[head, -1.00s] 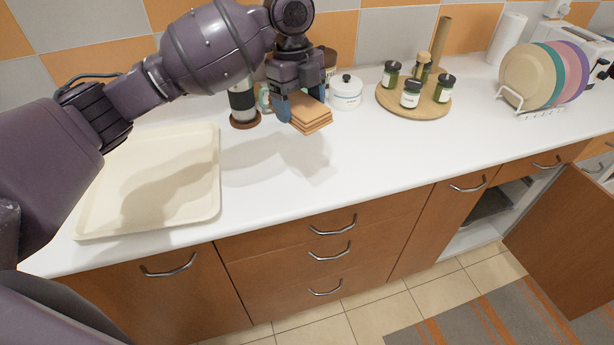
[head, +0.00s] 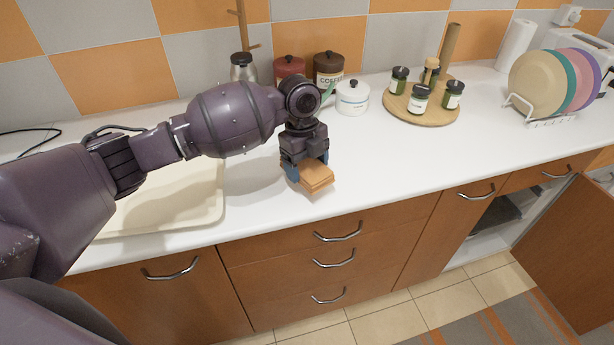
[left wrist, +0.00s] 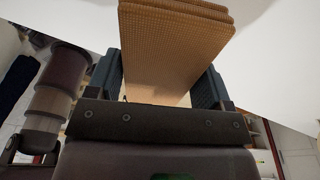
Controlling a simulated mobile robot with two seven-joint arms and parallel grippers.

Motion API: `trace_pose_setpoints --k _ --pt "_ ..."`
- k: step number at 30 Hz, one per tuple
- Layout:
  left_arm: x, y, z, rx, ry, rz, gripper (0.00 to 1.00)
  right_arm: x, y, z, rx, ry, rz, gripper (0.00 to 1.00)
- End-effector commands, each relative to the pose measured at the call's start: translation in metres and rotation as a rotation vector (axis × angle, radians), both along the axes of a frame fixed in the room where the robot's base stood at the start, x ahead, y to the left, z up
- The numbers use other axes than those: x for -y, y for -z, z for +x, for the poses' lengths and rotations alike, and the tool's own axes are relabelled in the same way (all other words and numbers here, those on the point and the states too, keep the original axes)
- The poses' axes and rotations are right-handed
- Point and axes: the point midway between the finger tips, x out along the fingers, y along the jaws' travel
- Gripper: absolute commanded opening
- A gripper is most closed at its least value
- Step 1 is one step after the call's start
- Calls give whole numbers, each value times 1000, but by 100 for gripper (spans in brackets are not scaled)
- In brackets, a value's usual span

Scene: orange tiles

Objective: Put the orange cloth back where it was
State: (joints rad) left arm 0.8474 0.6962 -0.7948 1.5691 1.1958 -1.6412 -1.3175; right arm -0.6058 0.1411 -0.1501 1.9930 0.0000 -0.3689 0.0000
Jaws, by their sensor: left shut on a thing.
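The folded orange cloth (head: 316,176) is held in my left gripper (head: 305,172) over the white counter, near its front edge. In the left wrist view the cloth (left wrist: 176,45) stands between the two blue fingers of the gripper (left wrist: 172,75), which are shut on it. Its folded layers show at the far end. Whether the cloth touches the counter is hard to tell. My right gripper is in neither view.
A cream tray (head: 165,215) lies on the counter at the left, partly behind my arm. A round wooden board (head: 420,112) holds several jars. The counter right of the gripper is clear.

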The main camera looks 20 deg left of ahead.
Motion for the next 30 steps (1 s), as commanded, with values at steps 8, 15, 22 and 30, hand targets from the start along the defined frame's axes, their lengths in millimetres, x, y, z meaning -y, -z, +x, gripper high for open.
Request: trace_pose_setpoints --k 8,15,22,30 --pt "0 38 0 -2 0 -1 52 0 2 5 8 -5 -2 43" --pt "0 37 0 -1 0 -1 52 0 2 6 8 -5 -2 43" --pt "0 41 0 -1 0 0 86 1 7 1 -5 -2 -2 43" --pt "0 40 0 -1 0 0 99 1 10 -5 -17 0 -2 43"
